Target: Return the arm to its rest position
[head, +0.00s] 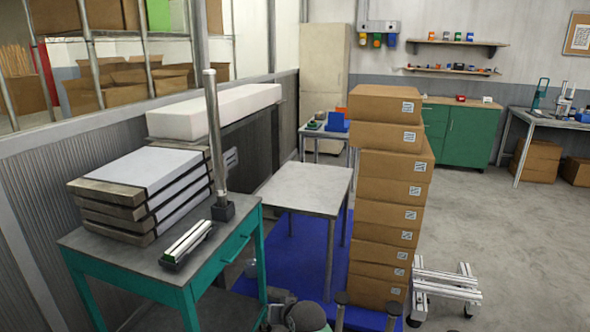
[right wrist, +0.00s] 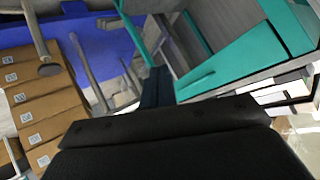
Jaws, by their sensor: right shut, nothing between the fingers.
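My right gripper (right wrist: 157,74) shows in the right wrist view as two dark fingers held together with nothing between them. It points toward the blue floor mat (right wrist: 100,38) and the teal table (right wrist: 235,70), apart from both. Grey rounded parts, probably of my own arm, show at the bottom edge of the head view, but no fingers are seen there. My left gripper is in neither view. No film reels can be made out.
A teal table (head: 160,262) at left bears a stack of flat slabs (head: 150,190), an upright metal post (head: 214,130) and a small rail-like device (head: 187,242). A tall cardboard box stack (head: 388,215) stands in the middle, beside a grey table (head: 305,185).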

